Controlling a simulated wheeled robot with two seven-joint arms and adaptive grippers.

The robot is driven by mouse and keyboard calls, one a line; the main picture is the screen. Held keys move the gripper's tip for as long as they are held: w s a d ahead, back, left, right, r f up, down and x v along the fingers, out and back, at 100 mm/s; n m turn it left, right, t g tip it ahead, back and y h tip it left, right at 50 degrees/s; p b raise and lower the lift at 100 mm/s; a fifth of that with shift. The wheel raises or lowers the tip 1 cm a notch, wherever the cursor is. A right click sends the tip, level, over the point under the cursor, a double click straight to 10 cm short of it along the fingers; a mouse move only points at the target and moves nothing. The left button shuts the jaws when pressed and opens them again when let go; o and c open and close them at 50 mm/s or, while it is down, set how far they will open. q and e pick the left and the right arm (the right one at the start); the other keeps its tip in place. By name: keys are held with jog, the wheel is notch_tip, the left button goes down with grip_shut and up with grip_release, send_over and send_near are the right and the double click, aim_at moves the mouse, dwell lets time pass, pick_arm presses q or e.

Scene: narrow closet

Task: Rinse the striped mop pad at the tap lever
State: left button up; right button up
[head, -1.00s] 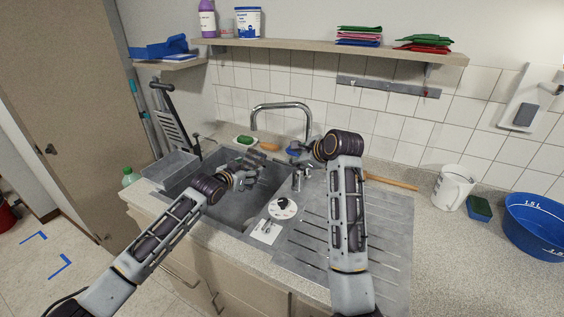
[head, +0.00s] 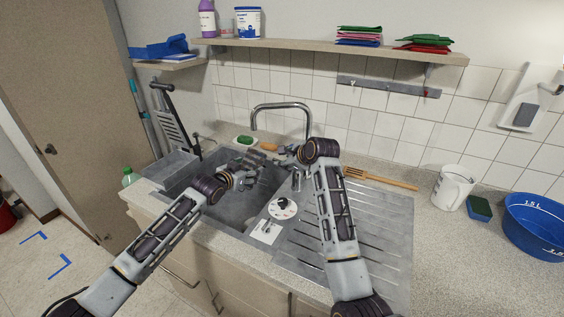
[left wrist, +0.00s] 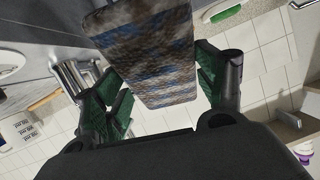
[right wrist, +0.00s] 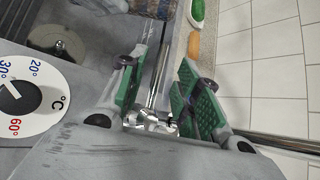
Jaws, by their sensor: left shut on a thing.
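The striped mop pad (left wrist: 150,50), blue and brown with a mottled surface, is held between the fingers of my left gripper (left wrist: 160,85). My left gripper also shows in the head view (head: 256,164), over the sink basin, where the pad is hard to make out. My right gripper (right wrist: 158,75) is open beside the tap, with a chrome tap part (right wrist: 150,123) between its fingers; I cannot tell whether it touches. In the head view my right gripper (head: 284,151) is left of its wrist. The tap (head: 281,106) arches behind, its lower chrome part (head: 297,181) partly hidden.
A temperature dial (head: 283,208) sits at the sink's front right. A wooden-handled tool (head: 380,179) lies behind the ribbed drainboard (head: 375,230). A white jug (head: 453,188), sponge (head: 479,208) and blue basin (head: 538,224) stand on the right. A shelf (head: 330,47) runs above.

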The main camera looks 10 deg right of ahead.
jog(key=shift+x, duration=1.7)
grip_shut()
